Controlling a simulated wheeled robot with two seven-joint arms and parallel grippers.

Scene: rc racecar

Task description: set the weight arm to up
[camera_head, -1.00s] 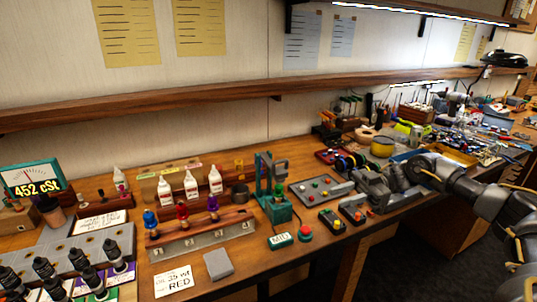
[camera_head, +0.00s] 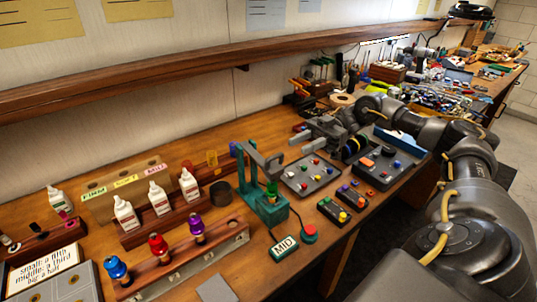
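A green press-like stand (camera_head: 268,208) stands on the workbench in the middle of the picture. A grey arm (camera_head: 259,160), which looks like the weight arm, reaches from the top of its post and slants down to the right. A small green cylinder sits below the arm's end. My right gripper (camera_head: 298,144) is open and empty. It is to the right of and behind the stand, above the bench, with its fingers pointing left toward the stand and apart from it. My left gripper is not in view.
A grey button panel (camera_head: 313,178) lies right of the stand, below my gripper. A MID sign (camera_head: 284,248) and a red button (camera_head: 309,233) are in front. White bottles (camera_head: 158,198) and a rack with coloured knobs (camera_head: 187,260) stand left. A wooden shelf (camera_head: 180,80) runs above.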

